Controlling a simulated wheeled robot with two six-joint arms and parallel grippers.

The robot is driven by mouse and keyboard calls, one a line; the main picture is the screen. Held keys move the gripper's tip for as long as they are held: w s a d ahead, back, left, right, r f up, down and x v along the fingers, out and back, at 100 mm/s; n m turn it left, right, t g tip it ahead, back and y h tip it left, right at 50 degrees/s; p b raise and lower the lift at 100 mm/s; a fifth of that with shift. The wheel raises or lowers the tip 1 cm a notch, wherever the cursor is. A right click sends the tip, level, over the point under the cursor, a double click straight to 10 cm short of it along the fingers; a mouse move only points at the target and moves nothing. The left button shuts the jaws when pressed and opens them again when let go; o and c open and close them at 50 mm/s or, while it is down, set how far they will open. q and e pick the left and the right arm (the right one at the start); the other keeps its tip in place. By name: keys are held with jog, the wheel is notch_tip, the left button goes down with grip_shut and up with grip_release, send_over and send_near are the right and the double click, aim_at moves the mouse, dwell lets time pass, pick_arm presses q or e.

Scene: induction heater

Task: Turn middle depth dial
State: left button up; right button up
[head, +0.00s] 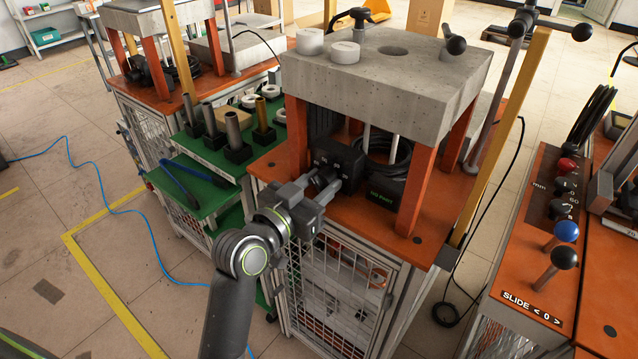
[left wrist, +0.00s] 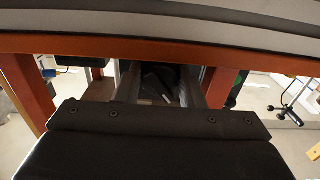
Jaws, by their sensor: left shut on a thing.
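My left gripper (head: 322,184) reaches under the concrete slab (head: 405,75) of the middle machine. Its fingers meet the front of a black box unit (head: 340,153) on the orange deck. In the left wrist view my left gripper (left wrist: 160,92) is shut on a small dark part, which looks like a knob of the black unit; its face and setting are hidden. On the right bench, a dark panel marked "mm" carries a column of dials, including a red one (head: 565,165) and a black one (head: 565,186). No gripper is near these dials. My right gripper is not in view.
Orange posts (head: 417,177) flank the opening around my left gripper, with the slab close above. A black box with green lettering (head: 383,193) stands to its right. Ball-topped levers (head: 565,232) rise from the right bench. A green shelf (head: 205,192) with tools is at left.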

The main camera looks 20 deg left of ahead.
pick_arm(q)
jog(key=shift+r+n+p, duration=0.1)
jog(key=shift+n+p, duration=0.6)
jog(key=shift+p, duration=0.2)
jog(key=n+p, duration=0.2)
jog(key=shift+n+p, duration=0.35)
jog(key=shift+n, duration=0.05)
jog(key=shift+n+p, duration=0.6)
jog(key=shift+n, duration=0.2)
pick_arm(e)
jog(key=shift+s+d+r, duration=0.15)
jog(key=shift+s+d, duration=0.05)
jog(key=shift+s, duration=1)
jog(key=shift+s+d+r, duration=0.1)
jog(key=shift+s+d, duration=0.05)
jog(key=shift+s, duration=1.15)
pick_arm(q)
jog(key=o, duration=1)
